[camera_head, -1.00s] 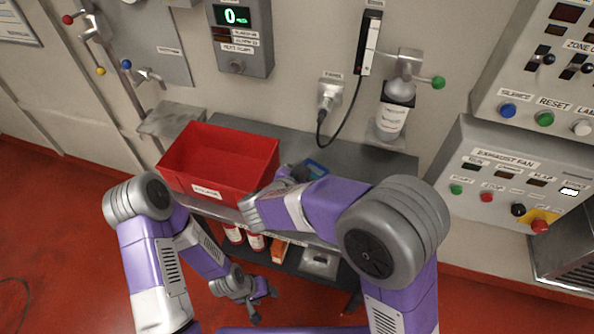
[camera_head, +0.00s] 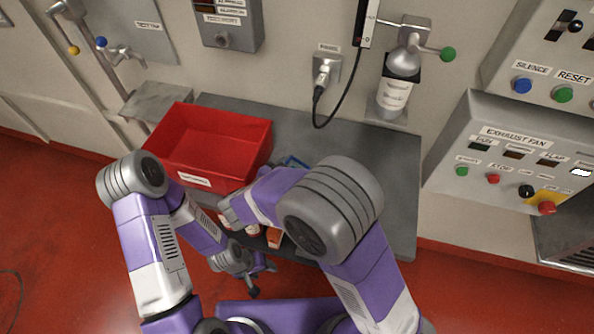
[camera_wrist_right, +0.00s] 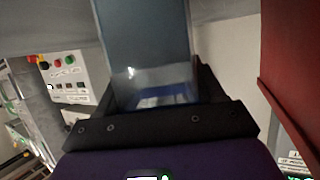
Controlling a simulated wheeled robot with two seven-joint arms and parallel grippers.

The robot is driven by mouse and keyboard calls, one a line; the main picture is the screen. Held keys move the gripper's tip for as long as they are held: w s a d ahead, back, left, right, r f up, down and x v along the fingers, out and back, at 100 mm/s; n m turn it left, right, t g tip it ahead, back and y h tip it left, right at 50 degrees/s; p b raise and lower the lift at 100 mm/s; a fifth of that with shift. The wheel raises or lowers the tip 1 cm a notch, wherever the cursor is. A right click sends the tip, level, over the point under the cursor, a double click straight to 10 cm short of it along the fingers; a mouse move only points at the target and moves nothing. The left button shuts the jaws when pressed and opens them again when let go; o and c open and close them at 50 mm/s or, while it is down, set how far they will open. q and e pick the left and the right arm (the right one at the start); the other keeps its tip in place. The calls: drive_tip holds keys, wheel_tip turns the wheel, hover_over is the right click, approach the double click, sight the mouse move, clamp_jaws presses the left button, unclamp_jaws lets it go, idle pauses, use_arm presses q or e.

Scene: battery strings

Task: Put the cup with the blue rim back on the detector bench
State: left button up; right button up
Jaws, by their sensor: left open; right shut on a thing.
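The cup (camera_wrist_right: 150,50) looks clear and bluish in the right wrist view, held between the fingers of my right gripper (camera_wrist_right: 158,88), which is shut on it. In the head view only a bit of blue rim (camera_head: 293,161) shows past my right forearm, just right of the red bin. My right fingers and most of the cup are hidden there, and I cannot tell whether the cup touches the bench top. The grey bench (camera_head: 345,160) stands against the wall. My left gripper (camera_head: 263,277) is open and empty, low in front of the bench.
A red bin (camera_head: 190,178) fills the bench's left part. A bottle with a white label (camera_head: 394,94) stands at the back right, under a green-knobbed valve. The bench's right part is clear. Containers sit on the lower shelf.

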drive_tip(key=shift+f, duration=0.1)
drive_tip(key=shift+f, duration=0.1)
drive_tip(key=o, duration=1.1)
drive_tip(key=shift+a+r, duration=0.1)
drive_tip(key=shift+r, duration=0.1)
drive_tip(key=p+v, duration=0.2)
drive_tip(key=v, duration=0.5)
drive_tip(key=shift+s, duration=0.15)
